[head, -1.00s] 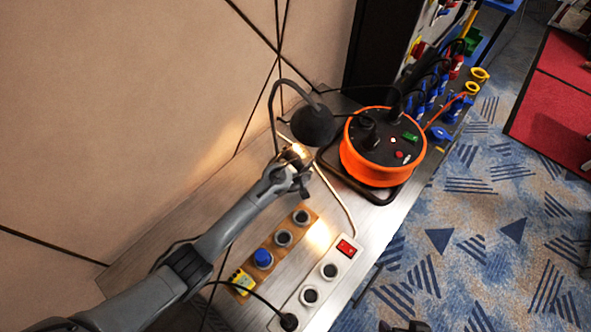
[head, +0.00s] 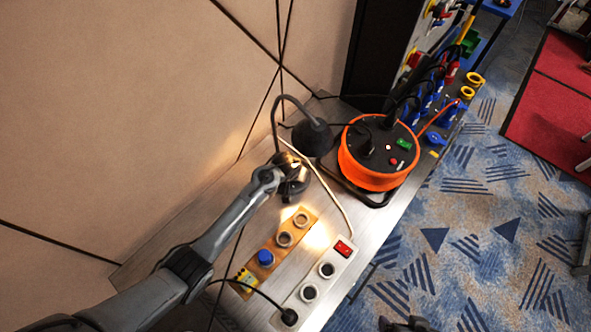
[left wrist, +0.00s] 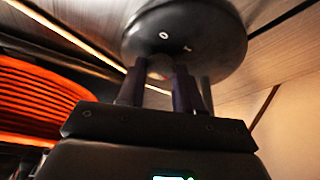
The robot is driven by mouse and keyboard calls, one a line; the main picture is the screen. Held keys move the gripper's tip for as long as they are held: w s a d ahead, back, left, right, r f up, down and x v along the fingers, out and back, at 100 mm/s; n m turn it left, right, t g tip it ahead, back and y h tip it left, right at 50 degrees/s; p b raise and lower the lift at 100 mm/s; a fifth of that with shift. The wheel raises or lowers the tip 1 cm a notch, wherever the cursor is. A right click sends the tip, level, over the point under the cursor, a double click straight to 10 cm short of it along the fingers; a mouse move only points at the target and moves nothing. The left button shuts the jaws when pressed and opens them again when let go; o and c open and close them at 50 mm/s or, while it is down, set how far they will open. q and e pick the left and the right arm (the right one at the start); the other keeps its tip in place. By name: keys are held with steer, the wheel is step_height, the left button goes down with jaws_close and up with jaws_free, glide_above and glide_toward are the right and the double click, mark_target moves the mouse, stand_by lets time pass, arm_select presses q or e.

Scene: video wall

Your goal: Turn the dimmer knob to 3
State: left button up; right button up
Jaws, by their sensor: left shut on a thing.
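The desk lamp has a dark bell-shaped head (head: 313,138) on a curved neck and a round dark base. In the left wrist view the base (left wrist: 215,38) shows small pale marks, one like a 0. My left gripper (head: 291,178) is at the lamp base in the head view; in the left wrist view its fingers (left wrist: 158,78) reach up to the base and are shut on the dimmer knob. The fingers mostly hide the knob, so its setting cannot be read.
An orange cable reel (head: 372,165) stands close right of the lamp. The wall is on the left.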

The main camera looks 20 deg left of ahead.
arm_select(q)
steer(key=shift+a+r+m+h+p, duration=0.1)
steer(key=shift+r+m+h+p, duration=0.1)
steer(key=shift+m+p, duration=0.25)
steer(key=shift+r+m+h+p, duration=0.1)
steer(key=shift+m+h+p, duration=0.15)
steer(key=shift+m, duration=0.3)
steer(key=shift+a+f+m+h+p, duration=0.15)
steer(key=shift+m+p, duration=0.1)
steer(key=shift+m, duration=0.15)
steer(key=shift+d+m+h+p, duration=0.1)
steer(key=shift+m+p, duration=0.1)
steer(key=shift+m, duration=0.2)
steer(key=shift+a+f+m+g+h+p, duration=0.15)
steer(key=shift+m+g+h, duration=0.15)
steer(key=shift+m, duration=0.6)
steer(key=shift+d+m+g+h+p, duration=0.1)
steer(key=shift+m+g+h+p, duration=0.15)
steer(key=shift+m, duration=0.65)
arm_select(e)
steer(key=shift+r, duration=1.9)
arm_select(q)
steer(key=o, duration=1)
steer(key=shift+o, duration=0.2)
